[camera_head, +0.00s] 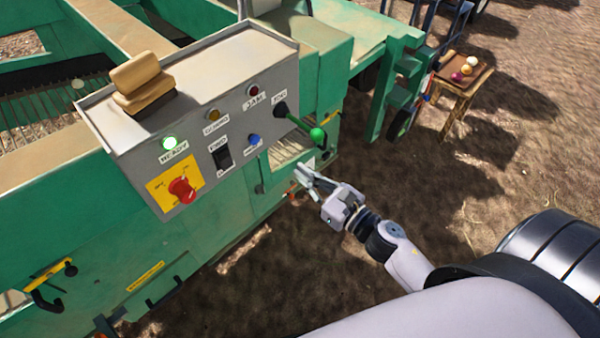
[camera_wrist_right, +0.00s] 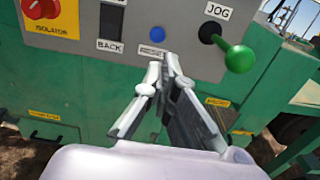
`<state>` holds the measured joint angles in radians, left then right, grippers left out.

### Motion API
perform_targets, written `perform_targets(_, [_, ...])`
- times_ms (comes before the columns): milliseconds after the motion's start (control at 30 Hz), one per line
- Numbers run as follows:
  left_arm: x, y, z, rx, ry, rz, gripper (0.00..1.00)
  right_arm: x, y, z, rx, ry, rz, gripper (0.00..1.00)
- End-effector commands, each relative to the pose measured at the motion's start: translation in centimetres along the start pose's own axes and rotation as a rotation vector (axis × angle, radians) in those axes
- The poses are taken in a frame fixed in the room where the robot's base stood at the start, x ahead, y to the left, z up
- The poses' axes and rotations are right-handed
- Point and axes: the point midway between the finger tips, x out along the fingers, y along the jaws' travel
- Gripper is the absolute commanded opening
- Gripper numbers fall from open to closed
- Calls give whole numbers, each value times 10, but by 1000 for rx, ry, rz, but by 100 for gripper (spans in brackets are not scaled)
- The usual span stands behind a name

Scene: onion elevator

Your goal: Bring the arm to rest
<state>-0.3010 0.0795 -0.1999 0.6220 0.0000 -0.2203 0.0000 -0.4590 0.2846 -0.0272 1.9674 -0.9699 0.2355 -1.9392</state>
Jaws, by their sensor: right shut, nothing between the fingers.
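My right gripper (camera_head: 309,178) is shut and empty, held out in front of the green machine below the grey control panel (camera_head: 215,75). In the right wrist view its fingertips (camera_wrist_right: 170,62) meet just under the blue button (camera_wrist_right: 157,34); I cannot tell whether they touch anything. The green-knobbed jog lever (camera_head: 316,134) stands at the panel's right end, up and to the right of the gripper, apart from it. The lever's knob also shows in the right wrist view (camera_wrist_right: 239,59). My left gripper is not in view.
The panel carries a lit green ready lamp (camera_head: 168,143), a red isolator knob (camera_head: 182,190) and a black switch (camera_head: 222,157). A brush (camera_head: 141,82) lies on its top. A small wooden table (camera_head: 461,75) with onions stands at the back right. Bare soil lies right of the machine.

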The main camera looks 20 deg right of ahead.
Motion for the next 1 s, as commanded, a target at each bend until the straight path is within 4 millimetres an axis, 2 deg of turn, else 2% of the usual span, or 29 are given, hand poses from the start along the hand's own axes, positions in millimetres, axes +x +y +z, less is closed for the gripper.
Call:
perform_targets(400, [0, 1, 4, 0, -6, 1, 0, 0, 0, -2, 6, 3, -2, 0])
perform_targets(467, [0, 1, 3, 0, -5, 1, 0, 0, -2, -9, 38, 14, -10, 0])
perform_targets(533, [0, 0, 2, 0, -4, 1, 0, -1, -7, -28, 134, 46, -35, 0])
perform_targets(567, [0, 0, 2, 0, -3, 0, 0, -2, -10, -41, 197, 66, -53, 0])
perform_targets(667, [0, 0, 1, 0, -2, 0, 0, -10, -20, -101, 489, 151, -147, 0])
perform_targets(700, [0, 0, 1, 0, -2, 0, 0, -17, -24, -130, 630, 188, -201, 0])
perform_targets(767, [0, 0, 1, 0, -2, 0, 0, -30, -27, -174, 847, 239, -296, 0])
perform_targets(800, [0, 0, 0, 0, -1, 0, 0, -40, -27, -203, 986, 268, -365, 0])
perform_targets(867, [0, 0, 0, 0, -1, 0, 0, -59, -25, -245, 1190, 302, -478, 0])
perform_targets(900, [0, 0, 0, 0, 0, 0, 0, -73, -22, -272, 1320, 320, -563, 0])
perform_targets(1000, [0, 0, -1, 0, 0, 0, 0, -115, -10, -336, 1624, 341, -794, 0])
